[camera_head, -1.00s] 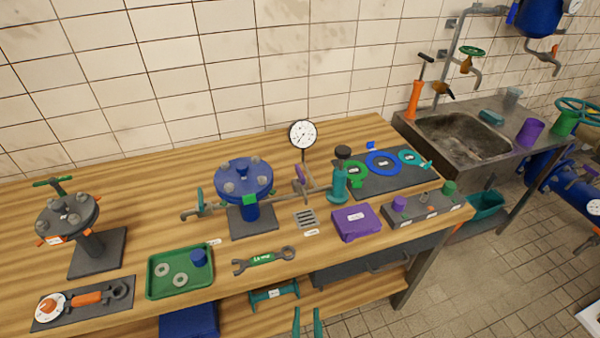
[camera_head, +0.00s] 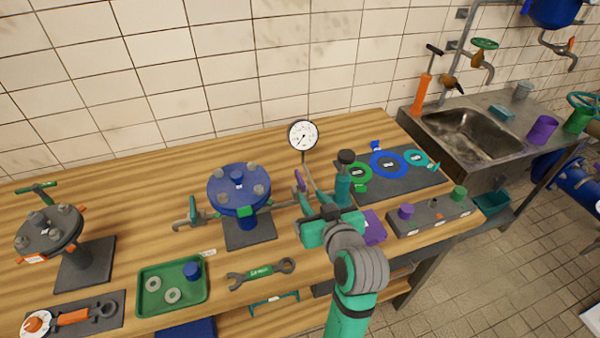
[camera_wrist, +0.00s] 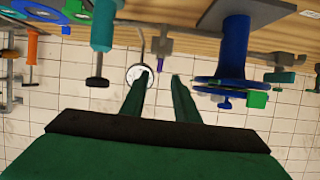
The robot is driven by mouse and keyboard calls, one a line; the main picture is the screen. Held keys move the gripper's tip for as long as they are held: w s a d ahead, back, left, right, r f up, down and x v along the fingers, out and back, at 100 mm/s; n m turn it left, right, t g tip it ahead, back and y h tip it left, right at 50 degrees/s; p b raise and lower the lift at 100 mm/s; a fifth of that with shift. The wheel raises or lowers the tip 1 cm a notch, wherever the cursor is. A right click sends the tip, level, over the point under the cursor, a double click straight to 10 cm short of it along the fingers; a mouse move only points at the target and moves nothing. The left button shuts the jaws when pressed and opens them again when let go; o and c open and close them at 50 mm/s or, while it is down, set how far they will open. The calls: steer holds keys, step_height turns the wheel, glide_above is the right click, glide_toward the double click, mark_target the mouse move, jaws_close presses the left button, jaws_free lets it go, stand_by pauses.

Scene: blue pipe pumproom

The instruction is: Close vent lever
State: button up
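A small purple lever (camera_head: 300,181) stands up on the grey pipe to the right of the blue flanged vessel (camera_head: 240,188); I take it for the vent lever. In the wrist view, which is upside down, the purple lever (camera_wrist: 165,46) shows beyond the gap between my fingers. My gripper (camera_wrist: 162,75) is open and empty, with its two green fingers apart. In the head view my gripper (camera_head: 328,222) is over the bench, in front and to the right of the lever. No contact with the lever shows.
The pressure gauge (camera_head: 303,135) stands behind the lever. A teal pump-like cylinder (camera_head: 343,187) is close on the right. The purple box (camera_head: 374,228) is partly hidden by my arm. A wrench (camera_head: 262,272) and green tray (camera_head: 147,302) lie in front.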

mark_target(301, 179)
steer(key=x, duration=0.7)
steer(key=r+x, duration=0.1)
steer(key=x, duration=0.2)
steer(key=shift+w+a, duration=0.15)
steer(key=shift+w, duration=0.45)
steer(key=shift+f, duration=0.1)
steer(key=shift+c, duration=0.7)
jaws_close()
